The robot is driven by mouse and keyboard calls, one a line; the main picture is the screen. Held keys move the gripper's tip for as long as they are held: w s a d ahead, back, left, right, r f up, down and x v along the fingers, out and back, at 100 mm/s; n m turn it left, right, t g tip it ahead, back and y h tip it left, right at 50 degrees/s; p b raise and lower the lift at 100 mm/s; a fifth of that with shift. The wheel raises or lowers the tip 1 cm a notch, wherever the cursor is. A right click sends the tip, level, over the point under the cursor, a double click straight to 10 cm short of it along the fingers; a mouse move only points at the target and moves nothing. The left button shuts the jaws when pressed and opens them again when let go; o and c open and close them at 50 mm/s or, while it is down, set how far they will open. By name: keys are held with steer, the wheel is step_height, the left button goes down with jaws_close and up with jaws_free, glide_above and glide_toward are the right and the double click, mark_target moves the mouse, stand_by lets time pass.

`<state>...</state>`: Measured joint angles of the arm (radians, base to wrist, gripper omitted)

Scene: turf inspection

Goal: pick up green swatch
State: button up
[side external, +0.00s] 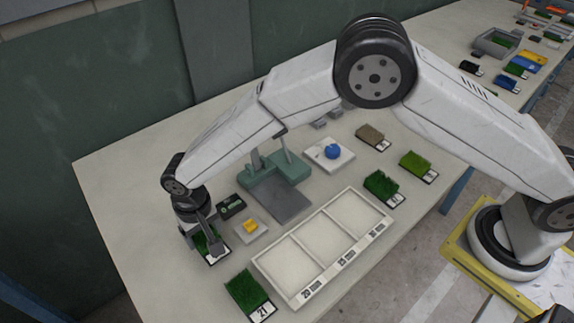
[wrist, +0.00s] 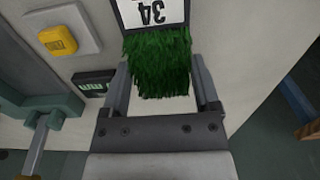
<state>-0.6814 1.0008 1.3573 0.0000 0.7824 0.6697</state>
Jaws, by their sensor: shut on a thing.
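My gripper (side external: 203,245) is at the left part of the table, pointing down, with its fingers on either side of a green swatch (side external: 217,254). In the wrist view my gripper (wrist: 160,76) is shut on this green swatch (wrist: 160,65), a dark grassy piece with a white number label at its far end. The fingers partly hide it in the side view. I cannot tell whether it is clear of the table. Other green swatches are a dark one labelled 21 (side external: 246,289), a dark one (side external: 380,184) and a lighter one (side external: 417,163).
An empty white three-compartment tray (side external: 323,235) lies right of my gripper. A yellow block (side external: 250,225) on a pale pad, a small display box (side external: 231,207) and a green-grey stand (side external: 263,185) are close by. A blue item (side external: 332,151) and brown swatch (side external: 370,134) lie farther back.

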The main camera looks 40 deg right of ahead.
steer(key=s+d+r, duration=0.7)
steer(key=s+r, duration=0.3)
steer(key=s, duration=0.1)
steer(key=shift+s+d+r, duration=0.15)
steer(key=shift+s+d, duration=0.15)
steer(key=shift+s, duration=0.1)
stand_by(0.6)
steer(key=d+r, duration=0.1)
steer(key=d, duration=1.5)
steer(key=shift+s, duration=0.25)
steer(key=shift+d, duration=0.1)
